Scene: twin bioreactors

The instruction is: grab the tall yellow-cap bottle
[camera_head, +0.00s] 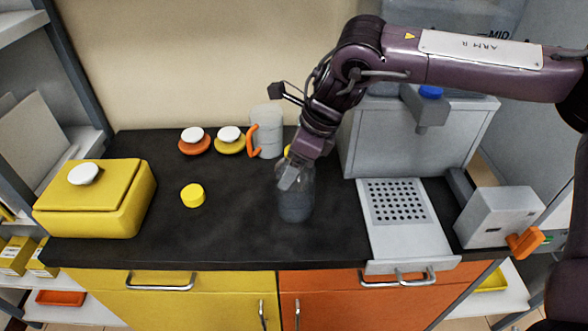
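A clear grey bottle (296,207) stands upright on the black counter, left of the perforated tray. My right arm reaches in from the right, and its gripper (290,180) points down at the bottle's upper part. The gripper overlaps the bottle's top in the picture, so its neck and any cap on it are hidden. I cannot tell whether the fingers are closed on it. A small bit of yellow (287,150) shows beside the gripper; what it belongs to is unclear. A separate yellow cap (192,195) lies on the counter to the left. My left gripper is not in view.
A yellow box (95,210) with a white knob stands at the left. Orange (194,146) and yellow (230,146) lids and a grey jug (267,135) with orange handle are at the back. A grey machine with its perforated tray (400,235) stands right. The front-left counter is clear.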

